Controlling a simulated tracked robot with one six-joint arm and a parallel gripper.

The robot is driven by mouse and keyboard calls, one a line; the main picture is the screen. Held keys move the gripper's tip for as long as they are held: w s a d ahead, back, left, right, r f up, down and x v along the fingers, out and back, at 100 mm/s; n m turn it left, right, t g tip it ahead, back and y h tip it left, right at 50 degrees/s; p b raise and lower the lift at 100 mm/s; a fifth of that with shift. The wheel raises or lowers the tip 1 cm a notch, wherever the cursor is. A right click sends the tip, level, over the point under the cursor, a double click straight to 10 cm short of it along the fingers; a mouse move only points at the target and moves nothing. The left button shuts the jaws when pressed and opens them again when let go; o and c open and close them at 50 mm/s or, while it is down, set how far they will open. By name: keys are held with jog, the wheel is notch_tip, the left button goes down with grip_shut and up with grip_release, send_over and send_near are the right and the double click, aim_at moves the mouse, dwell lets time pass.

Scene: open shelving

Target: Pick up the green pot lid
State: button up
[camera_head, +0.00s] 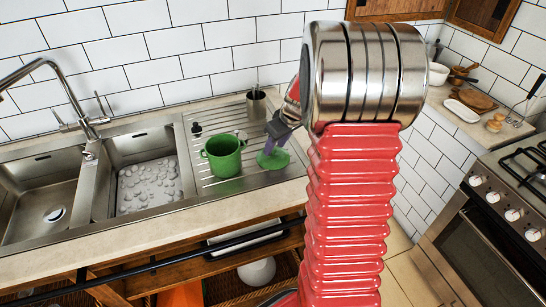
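The green pot lid (274,161) lies on the ribbed steel drainboard, right of the green pot (222,158). It looks flat, with its upper middle partly covered by my gripper. My gripper (271,146) is small in view, pointing down over the lid at its centre. Whether its fingers touch the lid, or are open or shut, I cannot make out. My red ribbed arm with a steel joint fills the right middle of the view and hides what is behind it.
The sink basins (149,172) are left of the pot, with a tall tap (72,95). A stove (510,200) stands at the right. Open shelving (200,265) lies below the counter.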

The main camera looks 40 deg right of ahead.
jog(key=shift+x, duration=0.95)
grip_shut()
